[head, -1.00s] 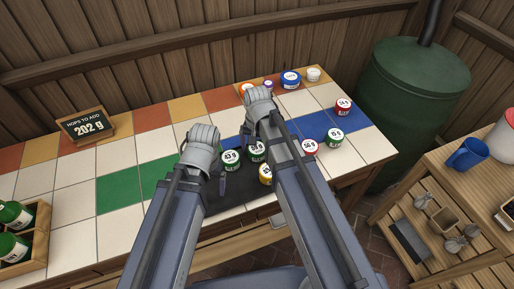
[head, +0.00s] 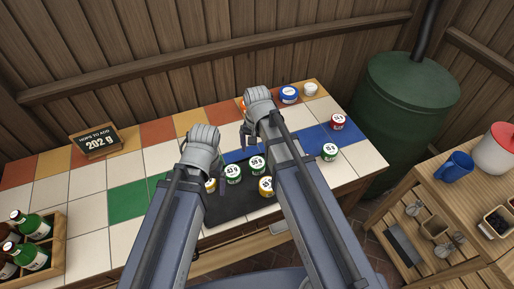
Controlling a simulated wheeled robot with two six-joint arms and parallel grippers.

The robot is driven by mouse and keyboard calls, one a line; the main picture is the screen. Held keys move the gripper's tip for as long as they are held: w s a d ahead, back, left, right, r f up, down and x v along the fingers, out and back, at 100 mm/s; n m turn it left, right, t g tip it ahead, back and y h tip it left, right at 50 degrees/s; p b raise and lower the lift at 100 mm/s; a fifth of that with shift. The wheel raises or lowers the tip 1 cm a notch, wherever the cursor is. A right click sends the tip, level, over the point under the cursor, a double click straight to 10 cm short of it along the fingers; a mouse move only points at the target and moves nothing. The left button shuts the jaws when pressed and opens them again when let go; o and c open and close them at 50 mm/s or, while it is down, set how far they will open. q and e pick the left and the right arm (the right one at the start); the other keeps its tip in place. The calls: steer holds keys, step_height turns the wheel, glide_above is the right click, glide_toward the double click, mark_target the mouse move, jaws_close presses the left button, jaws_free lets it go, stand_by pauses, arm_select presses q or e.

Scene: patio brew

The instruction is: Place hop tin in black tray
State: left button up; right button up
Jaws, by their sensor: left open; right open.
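The black tray (head: 232,207) lies on the tiled table near its front edge, partly hidden behind my arms. Two green-sided tins with white lids, one (head: 232,173) and another (head: 257,165), sit at it, with a yellow tin (head: 266,186) in front. A second yellow tin (head: 210,186) is mostly hidden by my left arm. A green tin (head: 330,152) and a red tin (head: 338,122) stand apart on the right. My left gripper (head: 220,178) is open over the tray's left part. My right gripper (head: 244,136) is open behind the tins. Contact is unclear.
A sign (head: 96,141) reads "Hops to add 202 g". A wooden crate of bottles (head: 58,252) is at left. A blue tin (head: 289,94) and a white one (head: 310,89) stand at the back.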

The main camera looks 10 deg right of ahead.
arm_select(q)
step_height(320, 180, up, 4)
steer(key=p, duration=0.2)
steer(key=shift+f+p, duration=0.1)
steer(key=shift+p, duration=0.2)
arm_select(e)
step_height(320, 180, up, 4)
steer(key=shift+f, duration=0.1)
